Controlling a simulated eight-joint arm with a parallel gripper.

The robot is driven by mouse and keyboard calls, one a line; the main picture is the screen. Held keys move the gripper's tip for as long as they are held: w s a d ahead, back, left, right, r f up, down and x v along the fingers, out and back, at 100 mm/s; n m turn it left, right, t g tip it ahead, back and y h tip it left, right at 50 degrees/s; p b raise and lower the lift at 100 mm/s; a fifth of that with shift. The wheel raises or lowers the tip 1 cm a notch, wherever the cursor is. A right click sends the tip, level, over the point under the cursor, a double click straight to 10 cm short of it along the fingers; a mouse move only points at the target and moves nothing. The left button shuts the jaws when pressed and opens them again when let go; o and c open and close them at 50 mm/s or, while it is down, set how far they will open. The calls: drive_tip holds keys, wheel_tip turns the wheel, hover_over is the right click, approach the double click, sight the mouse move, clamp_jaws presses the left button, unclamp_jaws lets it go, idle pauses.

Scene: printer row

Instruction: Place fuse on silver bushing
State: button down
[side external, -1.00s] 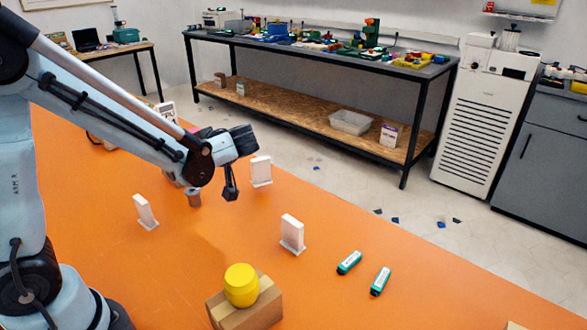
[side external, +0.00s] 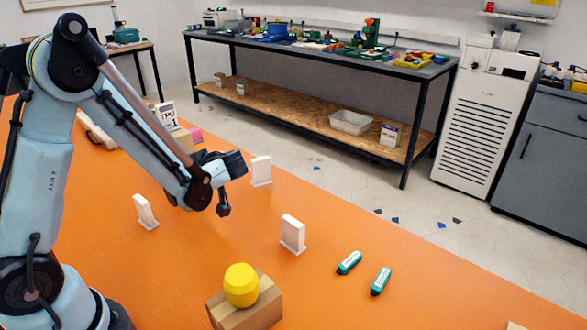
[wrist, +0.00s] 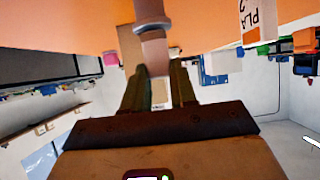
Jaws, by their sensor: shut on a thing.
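In the wrist view, which looks upside down, my gripper (wrist: 157,88) is shut with a small thing between its fingers, which I take for the fuse (wrist: 156,58). The fuse looks brownish and partly pale, and the fingers cover much of it. The silver bushing (wrist: 150,10) stands on the orange table in line with the fuse, its shiny ring (wrist: 152,29) at the fuse's end. I cannot tell whether they touch.
White upright stands (side external: 146,212), (side external: 261,171) and (side external: 292,234) surround the work area. A yellow piece (side external: 241,285) sits on a cardboard box (side external: 262,310). Two teal pieces (side external: 349,263) and (side external: 380,281) lie at right. A PLA box (side external: 166,116) and pink block (side external: 196,134) stand behind my arm.

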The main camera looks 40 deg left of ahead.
drive_tip(key=c, duration=0.9)
unclamp_jaws()
drive_tip(key=shift+r, duration=0.1)
drive_tip(key=s+d+r+m+t+h, duration=0.2)
drive_tip(key=d+m+h, duration=0.4)
drive_tip(key=d+m, duration=0.3)
drive_tip(key=s+d+r+m+t+h, duration=0.3)
drive_tip(key=d+r+m+t+h, duration=0.2)
drive_tip(key=d+m, duration=0.4)
drive_tip(key=shift+d+h, duration=0.15)
drive_tip(key=shift+h, duration=0.35)
